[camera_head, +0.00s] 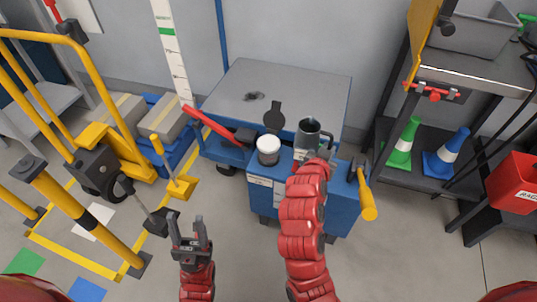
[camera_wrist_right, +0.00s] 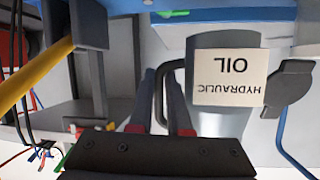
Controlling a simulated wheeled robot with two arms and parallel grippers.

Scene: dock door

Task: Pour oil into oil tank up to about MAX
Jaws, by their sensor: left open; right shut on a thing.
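A grey metal jug (camera_head: 307,132) stands out at the front of the blue unit, its dark mouth facing up. In the right wrist view, its label (camera_wrist_right: 228,77) reads HYDRAULIC OIL, upside down in the picture. My right gripper (camera_head: 317,158) is shut on the jug's handle (camera_wrist_right: 163,92). A round white-topped vessel (camera_head: 268,146), apparently the oil tank, is left of the jug; a black flap (camera_head: 274,116) stands up behind it. I cannot see an oil level or MAX mark. My left gripper (camera_head: 190,238) is open and empty, low and left of the unit.
The blue unit (camera_head: 262,190) has a grey plate (camera_head: 290,88) on top with a dark stain. A red lever (camera_head: 212,125) is at its left and a yellow-handled tool (camera_head: 366,195) at its right. Yellow rails (camera_head: 75,210) stand left; a shelf with cones (camera_head: 445,155) stands right.

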